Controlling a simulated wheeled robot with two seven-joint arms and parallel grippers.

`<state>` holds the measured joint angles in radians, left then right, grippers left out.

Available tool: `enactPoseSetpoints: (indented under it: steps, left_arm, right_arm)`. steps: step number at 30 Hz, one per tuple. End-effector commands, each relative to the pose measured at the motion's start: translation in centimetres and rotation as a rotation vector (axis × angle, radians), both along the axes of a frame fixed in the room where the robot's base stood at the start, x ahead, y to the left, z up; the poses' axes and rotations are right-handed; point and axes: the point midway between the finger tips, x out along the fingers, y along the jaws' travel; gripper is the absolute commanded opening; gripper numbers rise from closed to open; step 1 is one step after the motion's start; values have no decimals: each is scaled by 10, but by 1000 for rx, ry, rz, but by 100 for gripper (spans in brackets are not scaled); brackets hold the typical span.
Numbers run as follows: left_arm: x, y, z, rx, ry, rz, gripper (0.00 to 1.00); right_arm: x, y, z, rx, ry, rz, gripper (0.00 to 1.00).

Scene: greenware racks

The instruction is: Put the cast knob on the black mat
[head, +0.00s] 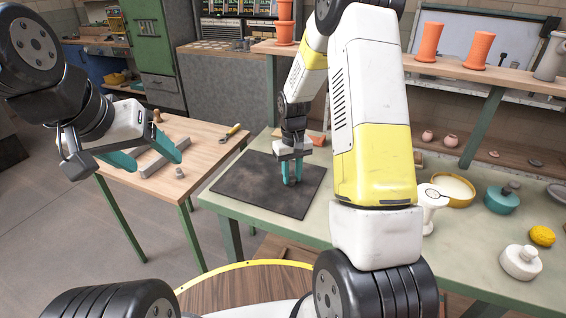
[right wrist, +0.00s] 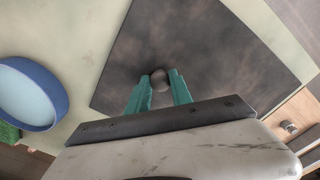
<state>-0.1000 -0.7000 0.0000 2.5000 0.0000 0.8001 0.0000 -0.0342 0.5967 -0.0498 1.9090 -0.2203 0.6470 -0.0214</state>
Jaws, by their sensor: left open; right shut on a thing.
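The cast knob is a small grey rounded piece. In the right wrist view the knob (right wrist: 159,80) sits between the teal fingers of my right gripper (right wrist: 160,88). In the head view my right gripper (head: 291,179) points down over the black mat (head: 237,182), shut on the knob, which is mostly hidden by the fingers. The dark mat fills much of the right wrist view (right wrist: 205,45). I cannot tell whether the knob touches the mat. My left gripper (head: 158,160) is open and empty, above the wooden table at the left.
The wooden table (head: 205,135) holds a small grey piece (head: 180,173) and a yellow-handled tool (head: 232,132).

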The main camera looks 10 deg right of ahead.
Motion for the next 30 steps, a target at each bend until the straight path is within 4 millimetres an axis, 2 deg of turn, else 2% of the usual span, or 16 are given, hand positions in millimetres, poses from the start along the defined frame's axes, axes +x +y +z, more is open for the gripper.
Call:
enactPoseSetpoints:
  steps: [2, 3, 6, 15, 19, 23, 30]
  left_arm:
    - [0, 0, 0, 0, 0, 0, 67]
    - [0, 0, 0, 0, 0, 0, 67]
    - [0, 0, 0, 0, 0, 0, 67]
    - [0, 0, 0, 0, 0, 0, 67]
    - [0, 0, 0, 0, 0, 0, 67]
    - [0, 0, 0, 0, 0, 0, 67]
    - [0, 0, 0, 0, 0, 0, 67]
  right_arm:
    - [0, 0, -3, 0, 1, 0, 0]
    - [0, 0, -3, 0, 1, 0, 30]
    - [0, 0, -2, 0, 1, 0, 48]
    - [0, 0, -2, 0, 0, 0, 48]
    - [1, 0, 7, 1, -3, 0, 48]
    - [1, 0, 30, 1, -5, 0, 48]
    - [1, 0, 82, 1, -5, 1, 48]
